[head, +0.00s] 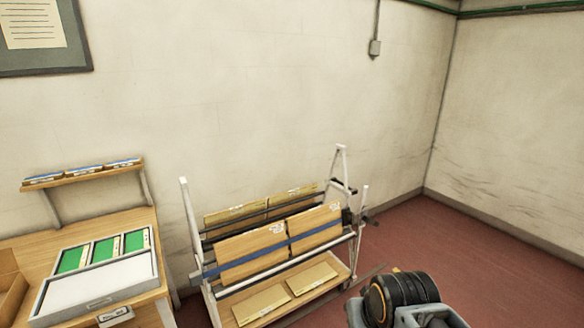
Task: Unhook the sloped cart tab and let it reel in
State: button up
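The sloped cart (187,215) stands against the back wall, with a pale metal frame and wooden shelves. Flat cardboard boxes (253,250) lean on its tilted shelf, and more lie on the lower shelf. A blue strap (270,269) runs across the front of the leaning boxes, from the left side of the frame to the right. Small dark fittings (348,217) show at the cart's right end. The tab is too small to make out, so I cannot tell how it is hooked. Part of my arm shows at the bottom right, but my gripper's fingers are not in view.
A wooden bench (143,215) at the left holds a grey tray (120,283) with green and white panels. A small wall shelf (90,175) is above it. A framed notice (40,35) hangs at upper left. The red floor (480,270) at the right is clear.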

aim_at(346, 214)
jog(key=i, duration=2.15)
jog(key=z, duration=0.05)
